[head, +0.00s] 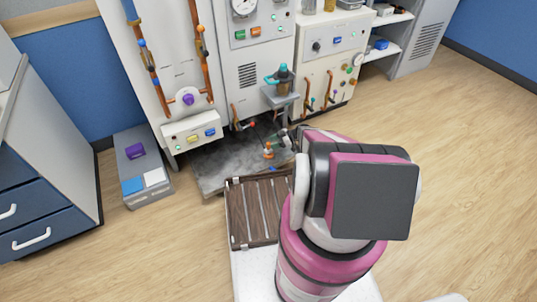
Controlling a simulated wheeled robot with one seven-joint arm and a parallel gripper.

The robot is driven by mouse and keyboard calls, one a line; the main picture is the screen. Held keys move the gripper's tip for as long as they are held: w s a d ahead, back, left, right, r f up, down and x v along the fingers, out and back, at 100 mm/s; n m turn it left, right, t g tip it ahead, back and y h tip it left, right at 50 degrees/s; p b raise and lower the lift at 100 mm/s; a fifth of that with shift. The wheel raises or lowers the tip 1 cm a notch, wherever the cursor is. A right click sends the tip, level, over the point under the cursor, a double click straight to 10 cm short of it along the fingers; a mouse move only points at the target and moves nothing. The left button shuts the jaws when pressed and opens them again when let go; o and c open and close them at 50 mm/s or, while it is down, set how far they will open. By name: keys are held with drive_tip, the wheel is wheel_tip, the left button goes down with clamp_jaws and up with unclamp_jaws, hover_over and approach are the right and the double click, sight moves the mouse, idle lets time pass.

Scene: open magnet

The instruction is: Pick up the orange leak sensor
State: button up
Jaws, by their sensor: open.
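A small orange object (268,151), which looks like the leak sensor, stands on the dark grey stained floor tray (215,165) in front of the white cabinets. It is too small to make out in detail. My pink and black arm (372,200) rises at the lower right, and its upper links cover the floor just right of the orange object.
A slatted brown rack (255,212) lies in front of the tray. A grey box (142,190) with purple, blue and white items stands left. A small shelf (279,98) with a teal-topped item overhangs the tray. Wood floor (460,160) is clear at right.

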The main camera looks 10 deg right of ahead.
sight(269, 143)
drive_tip(key=x, duration=0.5)
drive_tip(key=shift+r, duration=0.15)
clamp_jaws()
drive_tip(key=shift+r, duration=0.1)
